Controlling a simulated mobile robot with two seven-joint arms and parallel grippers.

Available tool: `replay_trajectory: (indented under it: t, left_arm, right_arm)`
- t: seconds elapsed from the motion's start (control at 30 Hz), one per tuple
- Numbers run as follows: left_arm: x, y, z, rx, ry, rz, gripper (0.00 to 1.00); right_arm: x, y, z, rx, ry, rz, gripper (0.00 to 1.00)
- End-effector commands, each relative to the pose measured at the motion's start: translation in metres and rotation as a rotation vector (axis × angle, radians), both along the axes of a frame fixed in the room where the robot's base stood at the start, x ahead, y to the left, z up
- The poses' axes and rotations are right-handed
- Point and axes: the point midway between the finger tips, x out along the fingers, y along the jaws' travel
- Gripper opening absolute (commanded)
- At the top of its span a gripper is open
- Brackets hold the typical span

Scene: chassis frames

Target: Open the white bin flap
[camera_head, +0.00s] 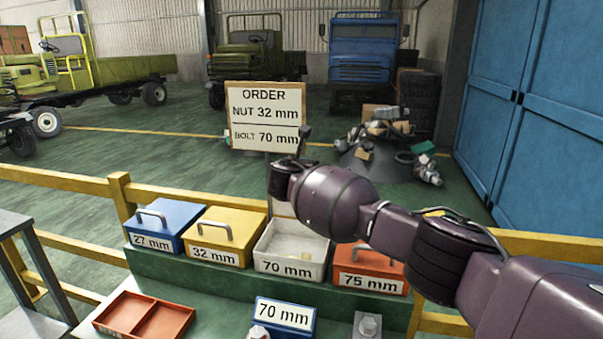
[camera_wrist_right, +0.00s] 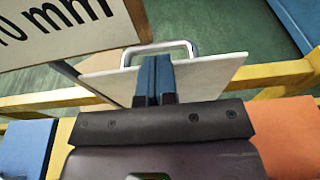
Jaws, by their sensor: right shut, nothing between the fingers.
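The white bin (camera_head: 318,272), labelled 70 mm, stands in the row of bins, and its inside shows with pale pieces in it. Its white flap (camera_head: 283,209) is raised at the back of the bin, mostly hidden behind my right arm. The right wrist view shows the flap (camera_wrist_right: 211,76) with its metal handle (camera_wrist_right: 186,46) at the far edge. My right gripper (camera_wrist_right: 155,62) is shut and empty, its blue fingers against or just over the flap near the handle. I cannot tell if they touch. My left gripper is in no view.
Closed blue (camera_head: 168,222), yellow (camera_head: 225,228) and orange (camera_head: 372,262) bins flank the white one. An order sign (camera_head: 265,115) stands behind. A red tray (camera_head: 145,318) and a blue 70 mm box (camera_head: 284,318) are in front. A yellow rail (camera_head: 65,180) runs behind.

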Motion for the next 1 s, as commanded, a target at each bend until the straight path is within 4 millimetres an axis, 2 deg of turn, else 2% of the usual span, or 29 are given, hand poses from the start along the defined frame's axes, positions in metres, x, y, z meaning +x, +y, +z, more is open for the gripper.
replay_trajectory:
  t: [0.7,1.0]
  left_arm:
    - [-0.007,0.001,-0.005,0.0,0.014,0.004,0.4]
    - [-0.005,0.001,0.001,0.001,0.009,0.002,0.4]
  right_arm:
    - [0.004,-0.001,0.001,0.001,0.0,0.0,0.0]
    - [-0.012,0.003,0.005,0.001,0.0,0.002,0.0]
